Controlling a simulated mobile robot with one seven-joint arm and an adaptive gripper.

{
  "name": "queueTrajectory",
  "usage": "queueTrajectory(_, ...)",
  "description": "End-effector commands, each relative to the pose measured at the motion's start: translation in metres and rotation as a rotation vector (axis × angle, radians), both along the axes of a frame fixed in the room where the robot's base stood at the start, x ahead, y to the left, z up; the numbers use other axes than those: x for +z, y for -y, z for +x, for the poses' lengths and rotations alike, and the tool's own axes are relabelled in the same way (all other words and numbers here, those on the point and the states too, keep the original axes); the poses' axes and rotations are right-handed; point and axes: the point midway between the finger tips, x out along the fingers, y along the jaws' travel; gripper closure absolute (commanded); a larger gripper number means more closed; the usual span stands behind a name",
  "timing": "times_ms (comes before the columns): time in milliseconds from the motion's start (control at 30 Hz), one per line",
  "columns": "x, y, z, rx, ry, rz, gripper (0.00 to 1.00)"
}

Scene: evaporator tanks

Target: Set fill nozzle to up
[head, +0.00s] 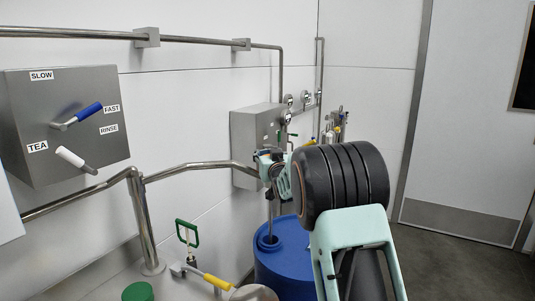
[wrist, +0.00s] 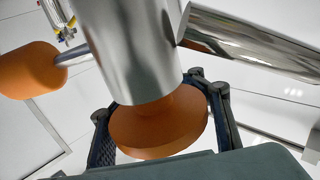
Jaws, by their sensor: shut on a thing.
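A polished metal tube (wrist: 130,50) with a round orange end piece (wrist: 158,133) fills the middle of the wrist view. My gripper (wrist: 162,128) has a dark finger on each side of the orange end piece and is shut on it. A second orange grip (wrist: 28,70) on a metal rod stands out to the left. In the head view my gripper (head: 268,165) is small and partly hidden by my arm, above the blue barrel (head: 285,250). A thin metal pipe (head: 269,212) goes down into the barrel. I cannot tell which way the nozzle points.
A steel wall box (head: 60,125) with a blue lever (head: 88,111) and a white lever (head: 70,157) is at left. A steel box (head: 250,135) is behind my gripper. A metal rail (head: 200,166) crosses in front. Green-handled (head: 187,233) and yellow-handled (head: 217,281) fittings are low down.

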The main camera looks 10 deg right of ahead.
Motion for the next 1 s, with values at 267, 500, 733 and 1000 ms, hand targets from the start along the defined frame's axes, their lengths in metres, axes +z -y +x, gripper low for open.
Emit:
queueTrajectory(267, -0.005, 0.001, -0.001, -0.001, -0.01, 0.0, 1.0)
queueTrajectory(500, 0.013, 0.001, 0.0, -0.001, -0.006, 0.001, 1.0)
queueTrajectory(733, 0.075, 0.001, 0.0, -0.001, 0.006, 0.0, 1.0)
queueTrajectory(1000, 0.165, 0.001, 0.0, -0.002, 0.008, 0.001, 1.0)
